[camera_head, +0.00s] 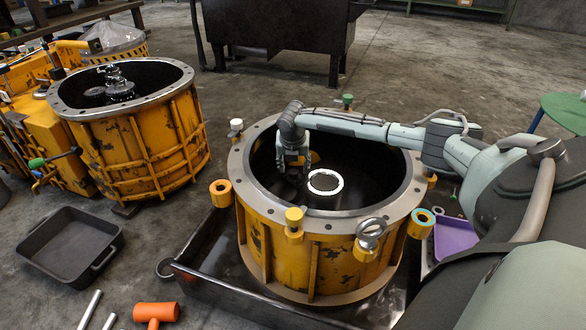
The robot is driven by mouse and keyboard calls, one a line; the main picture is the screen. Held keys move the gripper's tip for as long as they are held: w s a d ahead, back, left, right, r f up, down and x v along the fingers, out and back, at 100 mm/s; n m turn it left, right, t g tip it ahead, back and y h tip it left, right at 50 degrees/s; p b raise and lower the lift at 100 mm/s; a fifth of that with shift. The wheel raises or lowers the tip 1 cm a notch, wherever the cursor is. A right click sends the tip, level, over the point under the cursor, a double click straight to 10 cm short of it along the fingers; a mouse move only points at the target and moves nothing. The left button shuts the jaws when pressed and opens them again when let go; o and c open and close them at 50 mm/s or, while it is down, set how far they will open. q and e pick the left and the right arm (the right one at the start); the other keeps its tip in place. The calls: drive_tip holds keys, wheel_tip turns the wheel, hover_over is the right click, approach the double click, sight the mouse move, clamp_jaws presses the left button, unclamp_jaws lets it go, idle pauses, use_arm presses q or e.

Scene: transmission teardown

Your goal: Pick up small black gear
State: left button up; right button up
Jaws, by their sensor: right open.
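My right gripper (293,172) reaches down inside the near yellow housing (315,250), left of its middle. It points downward, and its jaws are open, dark against the dark interior. A bright white ring (325,182) shows inside the housing, just right of the gripper. I cannot make out a small black gear with certainty; the dark area under the gripper is too dim to tell. My left gripper is not in view.
Another yellow housing (150,145) with a metal gear shaft (118,85) stands at left. A black tray (68,245) and an orange mallet (156,312) lie on the floor. Bolts and colored rings sit around the near housing's flange (250,212). A purple bin (455,238) is at right.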

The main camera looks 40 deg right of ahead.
sight(294, 175)
drive_tip(key=x, duration=0.3)
drive_tip(key=shift+b, duration=0.35)
drive_tip(key=shift+r, duration=0.1)
clamp_jaws()
